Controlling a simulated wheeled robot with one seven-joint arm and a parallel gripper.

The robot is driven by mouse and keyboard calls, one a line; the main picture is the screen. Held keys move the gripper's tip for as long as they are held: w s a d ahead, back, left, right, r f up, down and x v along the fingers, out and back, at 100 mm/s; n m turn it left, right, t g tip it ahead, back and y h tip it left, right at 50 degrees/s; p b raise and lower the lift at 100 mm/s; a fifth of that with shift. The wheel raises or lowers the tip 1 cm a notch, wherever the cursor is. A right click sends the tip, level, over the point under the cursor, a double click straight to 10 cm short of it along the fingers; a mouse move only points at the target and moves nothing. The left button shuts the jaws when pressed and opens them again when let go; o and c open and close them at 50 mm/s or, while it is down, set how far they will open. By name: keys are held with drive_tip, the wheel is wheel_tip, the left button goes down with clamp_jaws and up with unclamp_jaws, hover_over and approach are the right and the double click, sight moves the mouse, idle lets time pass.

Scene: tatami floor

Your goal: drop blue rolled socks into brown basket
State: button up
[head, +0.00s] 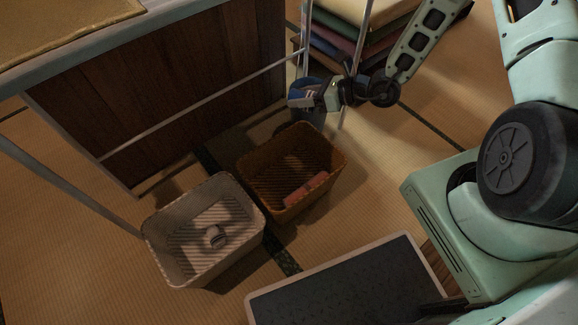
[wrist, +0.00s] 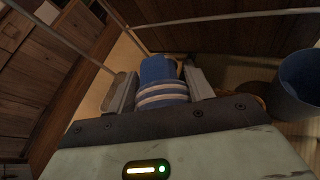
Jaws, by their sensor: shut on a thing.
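The blue rolled socks (wrist: 162,85), with pale stripes, are held between the two fingers of my gripper (wrist: 160,92) in the wrist view. In the head view my gripper (head: 318,95) is shut on the socks (head: 301,98), in the air above and beyond the far right part of the brown basket. The brown basket (head: 262,198) stands on the tatami floor in the middle of the head view. A reddish item (head: 305,189) lies inside it.
A white basket (head: 160,248) with a pale rolled item inside stands left of the brown one. A blue bin (wrist: 302,82) stands close by my gripper. A metal-legged table, a stack of folded cloths (head: 345,35) and a dark mat (head: 345,290) surround the baskets.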

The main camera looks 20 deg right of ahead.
drive_tip(key=a+f+n+g+b, duration=0.1)
drive_tip(key=a+f+b, duration=0.1)
drive_tip(key=f+b, duration=1.1)
drive_tip(key=a+f+n+g+y+b, duration=0.1)
drive_tip(key=a+f+n+g+b, duration=0.1)
drive_tip(key=f+b, duration=1.1)
wheel_tip(320, 180, down, 4)
drive_tip(key=shift+s+f+y, duration=0.1)
drive_tip(key=shift+s+y, duration=0.1)
drive_tip(key=shift+y, duration=0.1)
drive_tip(key=o, duration=1)
drive_tip(key=shift+o, duration=0.2)
drive_tip(key=p+v, duration=0.8)
drive_tip(key=v, duration=0.9)
drive_tip(key=shift+d+p, duration=0.25)
drive_tip(key=shift+p, duration=0.1)
